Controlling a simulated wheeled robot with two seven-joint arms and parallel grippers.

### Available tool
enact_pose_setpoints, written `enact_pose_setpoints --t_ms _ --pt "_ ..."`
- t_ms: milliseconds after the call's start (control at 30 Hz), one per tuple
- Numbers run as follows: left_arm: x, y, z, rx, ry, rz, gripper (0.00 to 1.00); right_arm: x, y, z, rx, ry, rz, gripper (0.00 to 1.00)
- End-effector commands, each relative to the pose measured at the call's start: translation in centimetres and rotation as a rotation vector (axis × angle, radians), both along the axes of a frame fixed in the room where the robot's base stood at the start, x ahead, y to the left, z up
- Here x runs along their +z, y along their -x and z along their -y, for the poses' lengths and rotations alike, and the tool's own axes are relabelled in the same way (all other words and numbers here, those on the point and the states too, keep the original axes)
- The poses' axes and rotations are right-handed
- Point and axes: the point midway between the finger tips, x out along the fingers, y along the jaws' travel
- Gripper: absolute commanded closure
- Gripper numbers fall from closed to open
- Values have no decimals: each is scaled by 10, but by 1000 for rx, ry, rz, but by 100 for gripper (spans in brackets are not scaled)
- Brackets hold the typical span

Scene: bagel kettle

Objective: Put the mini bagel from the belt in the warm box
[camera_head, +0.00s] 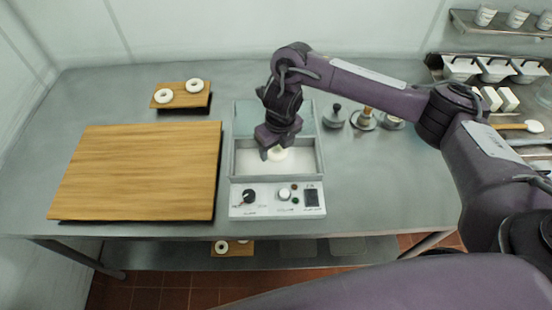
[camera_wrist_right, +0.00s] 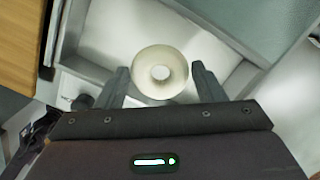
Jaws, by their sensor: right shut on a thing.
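The mini bagel (camera_wrist_right: 160,72) is a pale ring with a hole in its middle. In the right wrist view it sits between the two fingers of my right gripper (camera_wrist_right: 162,85), which is shut on it. In the head view the bagel (camera_head: 277,154) shows partly under my right gripper (camera_head: 272,153), inside the outline of the warm box (camera_head: 318,160). The warm box is an open, pale, rectangular tray with a control panel on its front. Whether the bagel touches the box floor I cannot tell. My left gripper is not in view.
The control panel (camera_head: 260,212) has knobs and a switch. A large wooden board (camera_head: 140,170) lies left of the box. A small board (camera_head: 182,103) with two pale rings is behind it. Metal-looking items (camera_head: 335,118) stand right of the box. Clear steel table (camera_head: 370,180) lies to the right.

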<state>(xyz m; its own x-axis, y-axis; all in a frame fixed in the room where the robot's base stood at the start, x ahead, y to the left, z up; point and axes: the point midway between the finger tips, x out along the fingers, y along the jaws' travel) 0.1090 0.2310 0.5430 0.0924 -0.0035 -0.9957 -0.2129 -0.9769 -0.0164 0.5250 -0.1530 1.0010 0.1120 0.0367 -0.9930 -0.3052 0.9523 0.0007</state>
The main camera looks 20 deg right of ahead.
Motion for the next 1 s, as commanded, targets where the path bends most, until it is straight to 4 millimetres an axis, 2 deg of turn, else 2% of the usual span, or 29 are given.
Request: enact_pose_setpoints --t_ms 33,167,400,867,900,1000 --pt "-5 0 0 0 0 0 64 -10 0 -1 -2 -3 -1 60" --pt "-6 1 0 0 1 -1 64 -17 0 -1 0 -3 1 60" --pt "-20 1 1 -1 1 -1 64 -50 0 -1 -2 -4 -1 60" --pt "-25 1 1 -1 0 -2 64 -57 -1 0 0 -1 2 60" --pt "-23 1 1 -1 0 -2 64 -55 -1 0 0 -1 2 32" --pt "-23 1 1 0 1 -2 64 -55 -1 0 0 -1 2 19"
